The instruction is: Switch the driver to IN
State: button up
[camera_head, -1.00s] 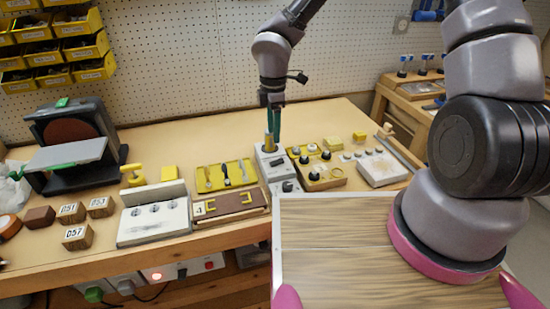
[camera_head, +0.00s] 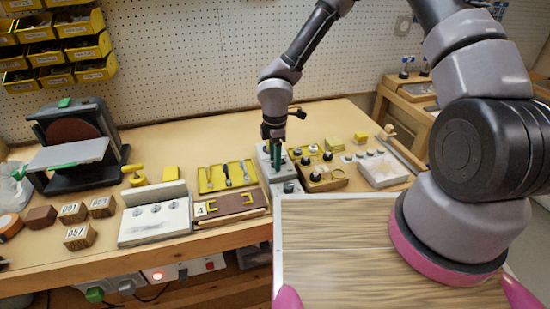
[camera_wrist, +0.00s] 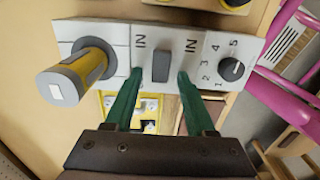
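The grey-white driver panel (camera_wrist: 205,45) carries a dark rectangular switch (camera_wrist: 160,66) between two "IN" labels. A yellow-and-grey cylindrical handle (camera_wrist: 85,66) sticks out of the panel on one side of the switch, and a black knob (camera_wrist: 232,68) with numbers around it is on the other. My gripper (camera_wrist: 159,74) is open, with its green fingertips on either side of the switch and gaps visible to both. In the head view, my gripper (camera_head: 276,165) is low over the panel (camera_head: 284,199) and hides part of it.
A wooden block with knobs (camera_head: 320,180) stands close to the panel's right. A yellow tool tray (camera_head: 225,177) and a brown plate (camera_head: 228,206) lie to its left. A white board with dials (camera_head: 153,221) is farther left. The bench behind is mostly clear.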

grip_shut()
jog(key=shift+w+d+g+y, duration=0.15)
jog(key=shift+d+g+y, duration=0.3)
jog(key=shift+y, duration=0.65)
jog(key=shift+d+r+y, duration=0.1)
jog(key=shift+d+y, duration=0.05)
jog(key=shift+y, duration=0.95)
jog(key=shift+o, duration=0.9)
grip_release()
jog(key=shift+r, duration=0.1)
jog(key=v, duration=1)
jog(key=shift+w+d+r, duration=0.2)
jog(key=shift+r, duration=0.1)
